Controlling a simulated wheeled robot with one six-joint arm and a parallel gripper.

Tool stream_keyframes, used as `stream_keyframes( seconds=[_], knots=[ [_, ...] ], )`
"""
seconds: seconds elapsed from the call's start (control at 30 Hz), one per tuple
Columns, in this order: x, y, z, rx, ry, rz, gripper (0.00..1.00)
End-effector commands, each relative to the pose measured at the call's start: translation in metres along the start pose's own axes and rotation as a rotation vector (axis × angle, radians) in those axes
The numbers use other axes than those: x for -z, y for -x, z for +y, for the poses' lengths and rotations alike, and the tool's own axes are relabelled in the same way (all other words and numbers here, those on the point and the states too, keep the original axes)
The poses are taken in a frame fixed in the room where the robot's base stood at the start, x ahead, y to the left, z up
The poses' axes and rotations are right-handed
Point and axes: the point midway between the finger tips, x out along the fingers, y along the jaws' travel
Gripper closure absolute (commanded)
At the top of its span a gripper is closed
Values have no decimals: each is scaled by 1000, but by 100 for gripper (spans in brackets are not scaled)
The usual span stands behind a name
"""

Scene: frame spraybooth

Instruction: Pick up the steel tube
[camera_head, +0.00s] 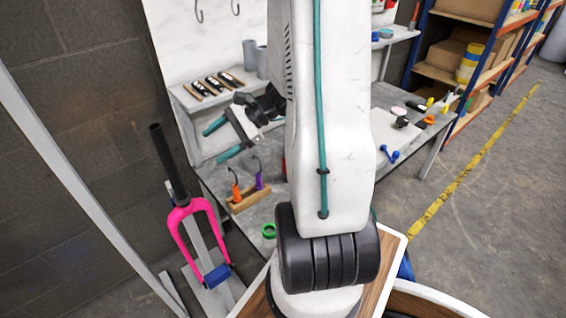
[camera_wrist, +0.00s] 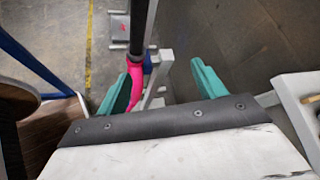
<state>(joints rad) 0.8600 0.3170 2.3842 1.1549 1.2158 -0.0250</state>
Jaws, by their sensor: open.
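A dark upright tube (camera_head: 166,162) rises from the crown of a pink fork (camera_head: 183,213) at the left in the head view. In the wrist view the dark tube (camera_wrist: 139,25) comes down from the top edge, with the pink fork (camera_wrist: 135,85) below it, partly behind the left finger. I cannot tell from its look whether this tube is steel. My gripper (camera_head: 221,140) is open and empty, up and to the right of the tube. In the wrist view my gripper (camera_wrist: 163,82) has its fingers wide apart, with the tube nearer the left finger.
Two grey cylinders (camera_head: 255,58) stand on a shelf beside several dark tools (camera_head: 217,83). A wooden block (camera_head: 248,197) holds orange and purple handled tools on the grey bench. A blue block (camera_head: 217,275) sits at the fork's lower end. A pale post (camera_head: 85,185) crosses the left side.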

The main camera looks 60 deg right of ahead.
Motion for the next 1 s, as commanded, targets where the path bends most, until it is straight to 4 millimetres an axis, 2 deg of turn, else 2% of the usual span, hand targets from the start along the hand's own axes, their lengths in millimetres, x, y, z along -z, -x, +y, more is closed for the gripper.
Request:
stream_keyframes(
  seconds=[0.03,0.13,0.2,0.3,0.43,0.57,0.63,0.8,1.0],
  knots=[
    [33,9,-2,99,-109,1,31],
    [97,30,-6,306,-304,13,31],
    [143,47,1,449,-438,27,31],
    [205,70,20,639,-616,51,31],
    [267,94,54,833,-798,85,31],
    [305,109,83,959,-917,111,31],
    [314,120,76,1020,-926,137,31],
    [332,138,72,1124,-959,179,31],
    [346,132,59,1145,-965,188,31]
  ],
)
